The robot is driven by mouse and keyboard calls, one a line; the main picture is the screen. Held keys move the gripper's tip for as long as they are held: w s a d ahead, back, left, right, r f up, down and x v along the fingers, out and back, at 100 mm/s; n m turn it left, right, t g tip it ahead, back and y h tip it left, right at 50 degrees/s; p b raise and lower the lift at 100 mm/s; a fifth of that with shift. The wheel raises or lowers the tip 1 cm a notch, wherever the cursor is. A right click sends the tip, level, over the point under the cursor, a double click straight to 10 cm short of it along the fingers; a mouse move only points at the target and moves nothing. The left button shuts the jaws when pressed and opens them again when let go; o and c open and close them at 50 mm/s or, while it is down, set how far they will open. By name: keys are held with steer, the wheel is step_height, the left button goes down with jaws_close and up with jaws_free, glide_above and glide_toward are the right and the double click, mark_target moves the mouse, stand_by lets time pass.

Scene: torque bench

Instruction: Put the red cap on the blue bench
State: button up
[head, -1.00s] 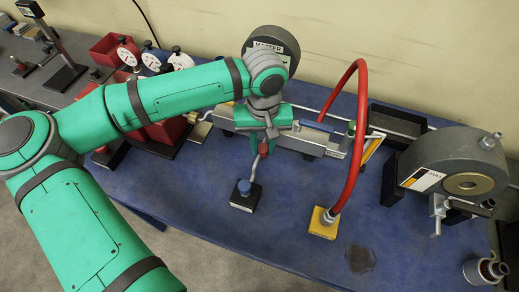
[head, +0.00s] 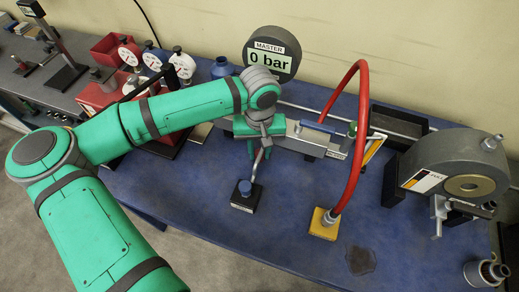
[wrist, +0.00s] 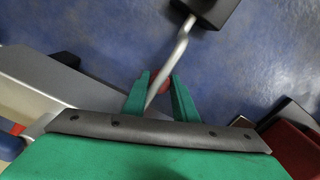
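A small red cap (wrist: 166,84) shows between the fingertips in the wrist view, partly hidden behind a silver rod (wrist: 172,62). In the head view my gripper mostly hides it. I cannot tell whether a finger touches the cap.
A red hose (head: 356,130) arches up from a yellow block (head: 323,224) right of my gripper. A grey round device (head: 455,160) stands at the right. The master gauge (head: 270,55) reads 0 bar. The bench front is mostly clear around a dark stain (head: 360,260).

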mark_target(260, 153)
steer(key=o, duration=0.3)
step_height(260, 153, up, 12)
steer(key=shift+r, duration=0.15)
stand_by(0.4)
stand_by(0.5)
